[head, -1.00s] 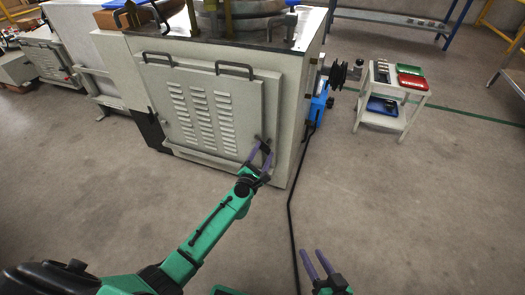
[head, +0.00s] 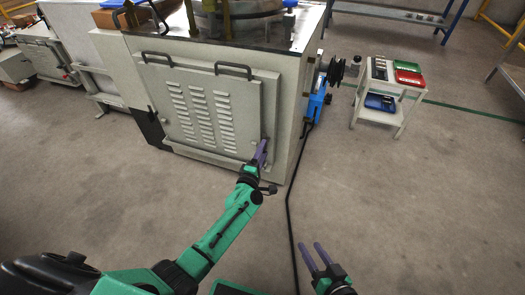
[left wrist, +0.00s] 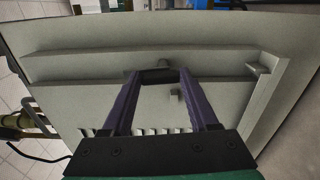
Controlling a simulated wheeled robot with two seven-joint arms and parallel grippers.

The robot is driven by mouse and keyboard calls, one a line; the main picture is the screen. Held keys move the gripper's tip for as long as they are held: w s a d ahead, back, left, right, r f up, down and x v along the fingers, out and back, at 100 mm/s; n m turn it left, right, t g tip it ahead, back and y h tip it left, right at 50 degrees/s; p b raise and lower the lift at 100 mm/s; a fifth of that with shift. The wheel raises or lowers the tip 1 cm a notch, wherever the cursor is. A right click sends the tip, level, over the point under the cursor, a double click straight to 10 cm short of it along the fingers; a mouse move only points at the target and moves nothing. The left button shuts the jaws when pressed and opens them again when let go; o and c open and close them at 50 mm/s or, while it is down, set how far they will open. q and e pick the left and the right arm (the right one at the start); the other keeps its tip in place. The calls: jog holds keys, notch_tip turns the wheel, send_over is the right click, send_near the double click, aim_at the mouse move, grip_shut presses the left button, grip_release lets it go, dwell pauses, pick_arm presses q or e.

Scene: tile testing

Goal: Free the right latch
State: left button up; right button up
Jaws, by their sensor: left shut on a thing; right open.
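The grey machine's front panel (head: 198,104) has louvred slots and two dark handles along its top. The right latch is at the panel's lower right, mostly hidden by my left gripper (head: 262,152) in the head view. In the left wrist view, the right latch's dark bar (left wrist: 158,77) spans between the two purple fingertips of my left gripper, which is shut on it. A small grey tab (left wrist: 177,95) stands on the panel beside it. My right gripper (head: 312,248) is open and empty above the floor, low in the head view, well away from the panel.
A white cart (head: 386,99) with red, green and blue bins stands to the right. A black cable (head: 289,215) runs along the floor from the machine's right side. A blue unit (head: 318,98) is mounted there. The floor in front is otherwise open.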

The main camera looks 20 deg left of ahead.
pick_arm(q)
jog(key=shift+f+m, duration=0.1)
jog(key=shift+m, duration=0.4)
pick_arm(e)
jog(key=shift+r, duration=0.2)
pick_arm(q)
jog(key=o, duration=1.4)
pick_arm(e)
jog(key=shift+d+f, duration=0.1)
jog(key=shift+f, duration=0.05)
pick_arm(q)
jog(key=shift+s, duration=0.15)
jog(key=s+p, duration=0.1)
jog(key=s, duration=0.3)
jog(key=s+p, duration=0.1)
jog(key=s, duration=0.4)
jog(key=s+a+p, duration=0.1)
jog(key=s+p, duration=0.1)
jog(key=s, duration=0.3)
jog(key=shift+s, duration=0.15)
pick_arm(e)
jog(key=s+d+r+n+g+h, duration=0.1)
jog(key=d+r+g+h, duration=0.2)
jog(key=d+g, duration=0.2)
jog(key=shift+d+r, duration=0.2)
jog(key=shift+d, duration=0.8)
pick_arm(q)
jog(key=shift+d, duration=0.1)
